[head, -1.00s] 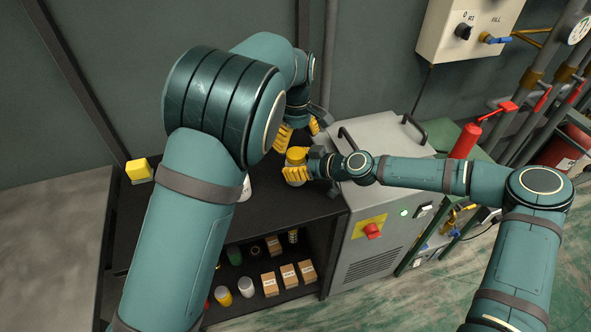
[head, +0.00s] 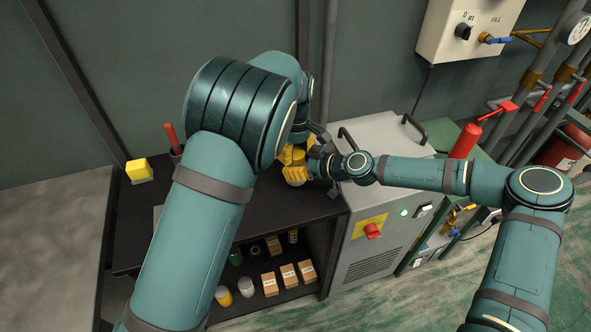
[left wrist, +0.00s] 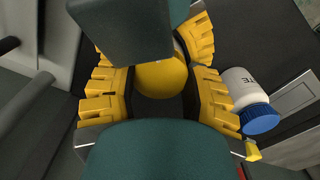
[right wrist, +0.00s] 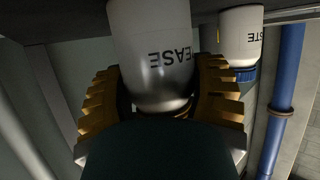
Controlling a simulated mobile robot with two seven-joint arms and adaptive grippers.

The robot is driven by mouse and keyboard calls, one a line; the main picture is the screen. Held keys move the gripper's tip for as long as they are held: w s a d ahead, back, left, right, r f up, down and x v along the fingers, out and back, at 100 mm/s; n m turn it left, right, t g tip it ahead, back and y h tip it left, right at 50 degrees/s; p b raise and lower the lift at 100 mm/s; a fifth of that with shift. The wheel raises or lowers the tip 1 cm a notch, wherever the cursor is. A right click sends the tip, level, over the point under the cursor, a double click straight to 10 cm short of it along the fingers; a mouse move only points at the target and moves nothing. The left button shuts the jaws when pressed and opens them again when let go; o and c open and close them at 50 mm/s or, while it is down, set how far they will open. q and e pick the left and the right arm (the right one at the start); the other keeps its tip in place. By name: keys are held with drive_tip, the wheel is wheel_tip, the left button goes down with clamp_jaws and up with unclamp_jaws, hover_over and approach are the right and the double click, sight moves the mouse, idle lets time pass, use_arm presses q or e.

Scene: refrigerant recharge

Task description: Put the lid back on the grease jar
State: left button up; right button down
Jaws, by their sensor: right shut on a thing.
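The white grease jar (right wrist: 155,60) stands in the right wrist view, which shows it upside down, with part of its label readable. My right gripper (right wrist: 165,95) is shut on it; in the head view this gripper (head: 297,173) is at the right of the black bench. The round yellow lid (left wrist: 162,76) is at the jar's top, between the spread fingers of my left gripper (left wrist: 160,85). My left gripper (head: 291,152) is open around the lid, from above. Whether the lid is fully seated is hidden.
A white bottle with a blue cap (left wrist: 247,97) stands close beside my left gripper; it also shows in the right wrist view (right wrist: 240,35). A grey machine (head: 375,190) is to the right. A yellow block (head: 139,170) and a red-handled tool (head: 171,137) are at the bench's left.

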use_arm(q)
drive_tip(key=o, duration=0.4)
drive_tip(key=shift+c, duration=0.2)
drive_tip(key=shift+r, duration=0.1)
drive_tip(key=shift+r, duration=2.2)
drive_tip(key=o, duration=0.4)
wheel_tip(320, 180, up, 12)
